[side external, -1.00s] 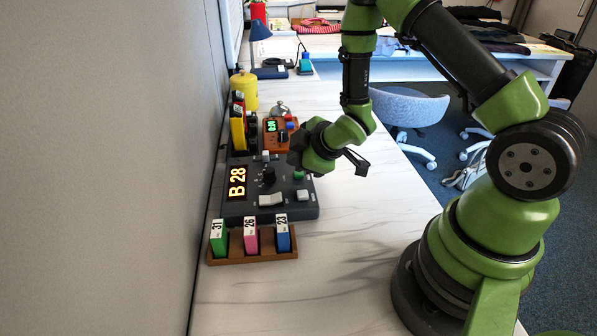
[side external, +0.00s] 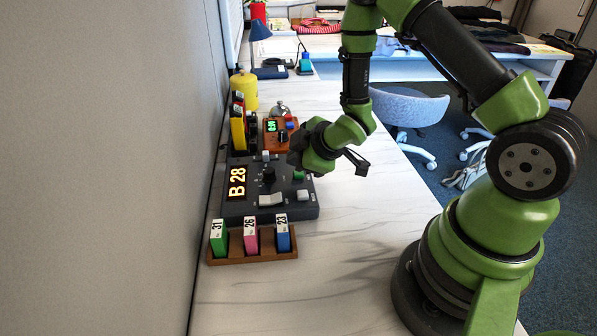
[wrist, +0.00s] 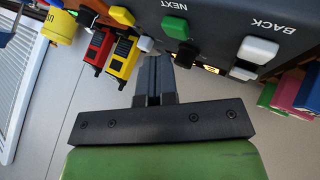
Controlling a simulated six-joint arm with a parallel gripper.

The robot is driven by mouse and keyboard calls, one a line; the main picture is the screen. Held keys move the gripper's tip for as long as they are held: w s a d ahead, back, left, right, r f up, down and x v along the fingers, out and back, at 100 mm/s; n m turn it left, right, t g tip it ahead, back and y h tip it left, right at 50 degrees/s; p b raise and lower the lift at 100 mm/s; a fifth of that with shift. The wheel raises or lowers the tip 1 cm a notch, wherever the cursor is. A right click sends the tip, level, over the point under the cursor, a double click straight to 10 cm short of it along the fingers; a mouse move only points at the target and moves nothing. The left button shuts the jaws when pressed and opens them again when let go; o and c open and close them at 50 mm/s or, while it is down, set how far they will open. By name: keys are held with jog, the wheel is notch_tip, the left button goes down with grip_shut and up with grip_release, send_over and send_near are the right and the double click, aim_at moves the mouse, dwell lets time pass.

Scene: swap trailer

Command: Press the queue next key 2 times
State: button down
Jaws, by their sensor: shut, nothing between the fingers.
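The grey console (side external: 240,208) lies on the table with its lit display (side external: 237,182) reading B 28. A green key (side external: 298,175) sits at its right side, with a white key (side external: 303,194) nearer the camera. In the wrist view, a green key (wrist: 176,27) stands beside the word NEXT, and a white key (wrist: 258,50) beside BACK. My gripper (wrist: 155,58) is shut and empty, its fingertips just short of the green NEXT key in that picture. In the side view my gripper (side external: 297,158) is over the console's far right corner; its fingertips are hard to make out.
A wooden rack (side external: 253,258) with green, pink and blue tags stands in front of the console. An orange box (side external: 270,138) with a small display, yellow and red holders (side external: 238,130) and a yellow canister (side external: 244,90) stand behind it. The wall is close on the left. Table at right is clear.

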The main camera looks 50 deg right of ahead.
aim_at(298, 174)
jog(key=shift+f, duration=0.1)
dwell(0.6)
jog(key=shift+f, duration=0.3)
jog(key=shift+f, duration=0.5)
dwell(0.8)
jog(key=shift+r, duration=0.95)
jog(key=shift+r, duration=2.5)
